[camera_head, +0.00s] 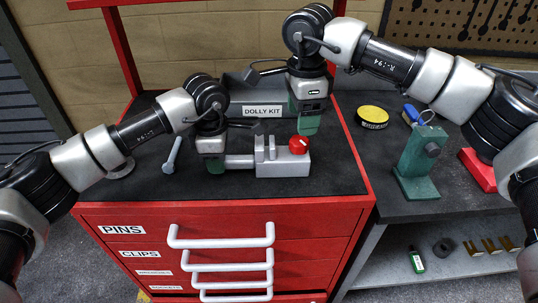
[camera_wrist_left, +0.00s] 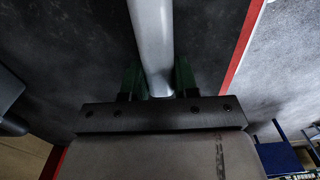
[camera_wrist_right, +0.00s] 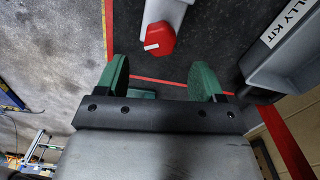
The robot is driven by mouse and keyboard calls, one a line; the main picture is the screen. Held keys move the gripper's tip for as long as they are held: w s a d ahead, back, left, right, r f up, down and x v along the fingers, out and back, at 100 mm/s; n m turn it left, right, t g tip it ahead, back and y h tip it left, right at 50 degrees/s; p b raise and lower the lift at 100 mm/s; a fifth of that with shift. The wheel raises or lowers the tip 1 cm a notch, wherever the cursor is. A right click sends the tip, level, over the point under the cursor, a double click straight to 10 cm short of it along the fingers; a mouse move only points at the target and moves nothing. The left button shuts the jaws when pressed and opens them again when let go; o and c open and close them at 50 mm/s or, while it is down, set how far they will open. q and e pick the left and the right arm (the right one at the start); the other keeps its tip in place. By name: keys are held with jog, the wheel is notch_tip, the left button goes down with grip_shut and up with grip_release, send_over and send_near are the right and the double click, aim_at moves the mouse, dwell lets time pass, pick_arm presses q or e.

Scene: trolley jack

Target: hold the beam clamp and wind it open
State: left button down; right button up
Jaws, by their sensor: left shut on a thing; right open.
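The beam clamp (camera_head: 282,166) is a grey block with two upright jaws, on the black top of the red cabinet. Its red knob (camera_head: 299,144) is at the right end, and a grey bar (camera_head: 239,161) sticks out left. My left gripper (camera_head: 216,164) is shut on that bar; the left wrist view shows the bar (camera_wrist_left: 152,40) between its fingers. My right gripper (camera_head: 308,127) is open and empty, just above and behind the knob. In the right wrist view the knob (camera_wrist_right: 159,39), with a white mark, lies beyond the fingertips (camera_wrist_right: 160,80), not between them.
A grey box labelled DOLLY KIT (camera_head: 262,111) stands close behind the clamp. A bolt-like grey tool (camera_head: 172,155) lies left of my left gripper. A yellow tin (camera_head: 372,116) and a green stand (camera_head: 417,160) are on the bench at right. The cabinet top's front strip is clear.

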aim_at(300, 139)
jog(key=shift+f, duration=3.75)
